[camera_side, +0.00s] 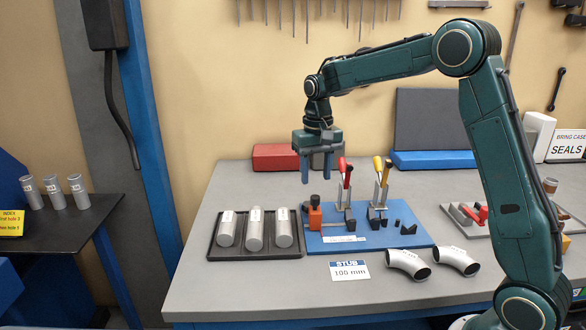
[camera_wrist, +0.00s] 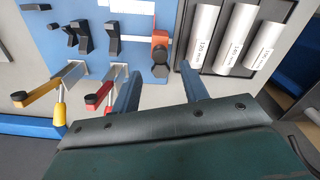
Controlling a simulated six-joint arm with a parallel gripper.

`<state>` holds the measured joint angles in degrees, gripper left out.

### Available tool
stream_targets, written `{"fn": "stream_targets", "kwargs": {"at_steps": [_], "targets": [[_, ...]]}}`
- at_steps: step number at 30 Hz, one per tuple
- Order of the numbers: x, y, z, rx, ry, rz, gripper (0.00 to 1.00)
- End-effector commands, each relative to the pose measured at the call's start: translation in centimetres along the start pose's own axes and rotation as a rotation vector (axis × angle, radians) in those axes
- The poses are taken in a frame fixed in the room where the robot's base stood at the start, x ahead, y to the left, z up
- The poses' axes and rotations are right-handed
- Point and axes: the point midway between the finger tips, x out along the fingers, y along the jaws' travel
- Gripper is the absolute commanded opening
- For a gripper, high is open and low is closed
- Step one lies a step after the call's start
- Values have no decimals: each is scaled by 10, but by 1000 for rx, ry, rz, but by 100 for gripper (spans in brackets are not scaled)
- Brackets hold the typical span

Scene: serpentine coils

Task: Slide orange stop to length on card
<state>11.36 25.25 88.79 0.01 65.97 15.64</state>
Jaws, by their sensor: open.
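The orange stop (camera_side: 315,215) stands at the left end of the blue fixture plate (camera_side: 409,236), with a dark knob on it. In the wrist view the orange stop (camera_wrist: 160,38) shows just beyond my fingers. A white and blue card (camera_side: 349,270) reading "STUB 100 mm" lies on the bench in front of the plate. My gripper (camera_side: 317,179) is open and empty, pointing down, above and apart from the stop. It also shows in the wrist view (camera_wrist: 158,70), with the gap between the fingers clear.
A red-handled clamp (camera_side: 347,174) and a yellow-handled clamp (camera_side: 380,172) rise from the plate, close to my gripper. Dark V-blocks (camera_side: 377,218) sit on it. A dark tray (camera_side: 213,252) with 3 tubes is left; two bent pipes (camera_side: 408,264) lie in front.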

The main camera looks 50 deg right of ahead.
Motion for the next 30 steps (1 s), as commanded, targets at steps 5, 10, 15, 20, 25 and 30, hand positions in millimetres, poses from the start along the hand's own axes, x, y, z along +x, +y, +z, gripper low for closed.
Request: {"fn": "stream_targets", "kwargs": {"at_steps": [5, 10, 15, 20, 25, 30], "targets": [[28, 0, 1, 0, -4, 1, 44], [48, 0, 1, 0, -2, 1, 44], [60, 0, 0, 0, -1, 0, 44], [63, 0, 0, 0, 0, 0, 44], [63, 0, 0, 0, 0, 0, 44], [63, 0, 0, 0, 0, 0, 19]]}}
